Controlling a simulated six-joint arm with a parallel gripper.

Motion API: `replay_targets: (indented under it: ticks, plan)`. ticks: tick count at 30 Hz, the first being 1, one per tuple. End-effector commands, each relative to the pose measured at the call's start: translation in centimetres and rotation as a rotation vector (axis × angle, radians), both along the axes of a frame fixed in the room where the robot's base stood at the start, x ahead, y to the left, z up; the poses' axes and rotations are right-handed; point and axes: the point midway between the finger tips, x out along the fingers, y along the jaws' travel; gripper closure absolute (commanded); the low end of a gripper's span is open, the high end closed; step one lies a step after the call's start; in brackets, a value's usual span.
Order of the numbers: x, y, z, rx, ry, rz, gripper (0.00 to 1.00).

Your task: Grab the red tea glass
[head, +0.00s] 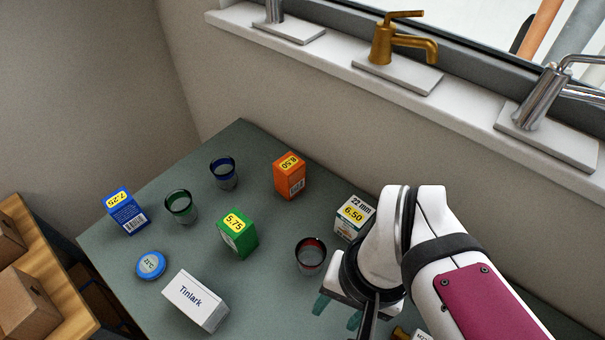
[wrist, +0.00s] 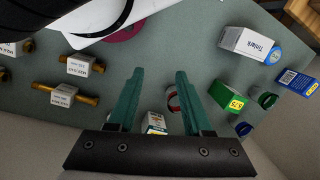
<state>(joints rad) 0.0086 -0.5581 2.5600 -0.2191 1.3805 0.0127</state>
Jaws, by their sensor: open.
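The red tea glass (head: 311,255) stands upright on the grey-green table, a clear tumbler with a red rim. In the head view my gripper (head: 338,311) is just below and right of it. In the wrist view the glass (wrist: 172,101) shows beyond the fingers, close against the right finger, which hides part of it. My gripper (wrist: 158,75) is open, its two teal fingers apart with nothing held between them. I cannot tell how high the fingertips are above the table.
A white 22 mm box (head: 354,218) stands behind the glass, a green box (head: 238,233) left of it. A white Tinlark box (head: 196,299), orange box (head: 289,176), green glass (head: 181,206) and blue glass (head: 223,173) stand farther off. Labelled brass pipes (wrist: 66,95) lie left in the wrist view.

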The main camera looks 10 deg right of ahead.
Motion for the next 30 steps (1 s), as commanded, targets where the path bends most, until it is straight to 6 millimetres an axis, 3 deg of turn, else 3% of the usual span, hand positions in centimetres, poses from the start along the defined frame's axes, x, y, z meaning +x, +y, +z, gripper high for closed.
replay_targets:
  ticks: [3,11,19,22,25,28,30]
  plan:
    - [0.0,0.0,0.0,0.000,0.000,0.000,0.46]
    - [0.0,0.0,0.0,0.000,0.000,0.000,0.00]
    - [0.0,0.0,-0.2,-0.021,0.024,0.058,0.00]
    - [0.5,-0.5,-1.6,-0.142,0.142,0.372,0.00]
    - [2.8,-0.4,-3.9,-0.358,0.312,0.925,0.00]
    - [5.9,1.8,-6.8,-0.597,0.473,1.495,0.00]
    - [7.7,4.2,-8.9,-0.756,0.571,1.835,0.00]
